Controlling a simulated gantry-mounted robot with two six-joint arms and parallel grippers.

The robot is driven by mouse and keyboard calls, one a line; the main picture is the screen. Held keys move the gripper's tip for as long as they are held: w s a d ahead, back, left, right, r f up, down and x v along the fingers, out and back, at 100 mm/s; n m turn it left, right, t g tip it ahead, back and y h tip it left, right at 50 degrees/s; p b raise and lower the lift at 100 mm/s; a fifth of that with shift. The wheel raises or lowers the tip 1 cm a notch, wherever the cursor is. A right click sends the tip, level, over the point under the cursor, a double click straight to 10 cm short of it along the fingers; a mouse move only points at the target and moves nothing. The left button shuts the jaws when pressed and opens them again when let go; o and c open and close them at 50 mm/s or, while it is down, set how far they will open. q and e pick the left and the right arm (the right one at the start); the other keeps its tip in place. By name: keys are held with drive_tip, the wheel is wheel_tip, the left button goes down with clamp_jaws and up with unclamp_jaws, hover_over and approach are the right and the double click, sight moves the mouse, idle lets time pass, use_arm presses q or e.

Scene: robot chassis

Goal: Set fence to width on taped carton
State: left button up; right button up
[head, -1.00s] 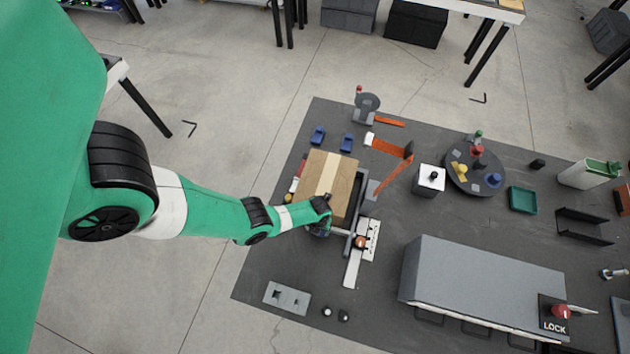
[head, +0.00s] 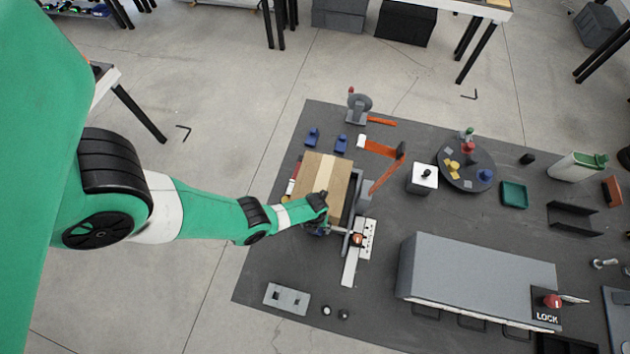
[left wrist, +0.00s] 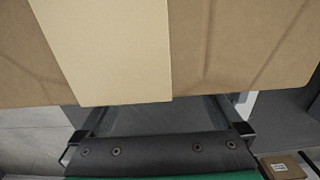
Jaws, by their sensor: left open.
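The taped carton (head: 312,174) is a brown box with a pale tape strip, lying flat near the left of the dark mat. The carton's brown top and tape (left wrist: 110,50) fill the upper part of the left wrist view. A grey upright fence (head: 350,222) runs along the carton's right side. A white scale strip (head: 350,266) with an orange-red knob (head: 358,239) lies beside it. My left gripper (head: 320,224) is at the carton's near edge, left of the knob. Its fingers stand wide apart with nothing seen between them. Whether it touches the carton is unclear.
An orange arm (head: 388,170) rises right of the carton. A large grey housing (head: 478,275) with a LOCK switch stands to the right. A grey slotted plate (head: 287,299) lies near the mat's front edge. Bare mat lies between plate and carton.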

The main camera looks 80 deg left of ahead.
wheel_tip(320, 180, up, 10)
drive_tip(key=p, duration=0.8)
drive_tip(key=shift+f, duration=0.15)
